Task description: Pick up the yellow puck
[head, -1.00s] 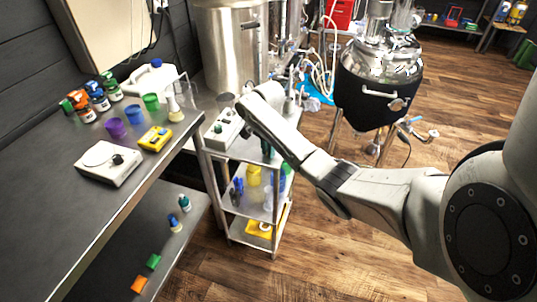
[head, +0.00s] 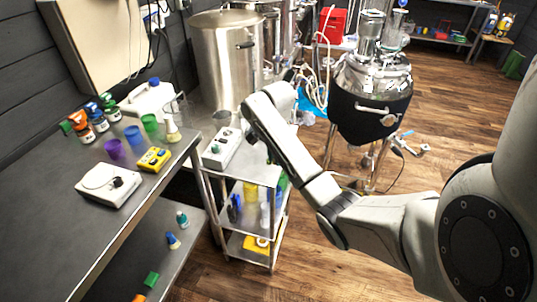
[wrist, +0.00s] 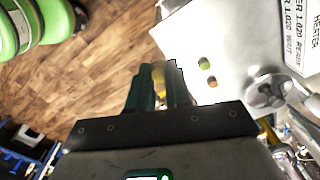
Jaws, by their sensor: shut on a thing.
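In the wrist view my gripper (wrist: 157,88) has green fingers closed around a small yellow thing, the yellow puck (wrist: 159,75). The fingers hide most of the puck, so only a sliver shows. In the head view my arm reaches over the top of the metal cart (head: 255,168), and the fingers and puck cannot be made out there. A green disc (wrist: 204,63) and an orange-red disc (wrist: 212,82) show on a pale surface right of the fingers in the wrist view.
A white box (head: 222,148) stands on the cart top beside my arm. The workbench (head: 60,205) at left carries a white device (head: 108,185), a yellow device (head: 154,159) and coloured cups. A steel kettle (head: 372,90) stands behind at right. Wooden floor is open at right.

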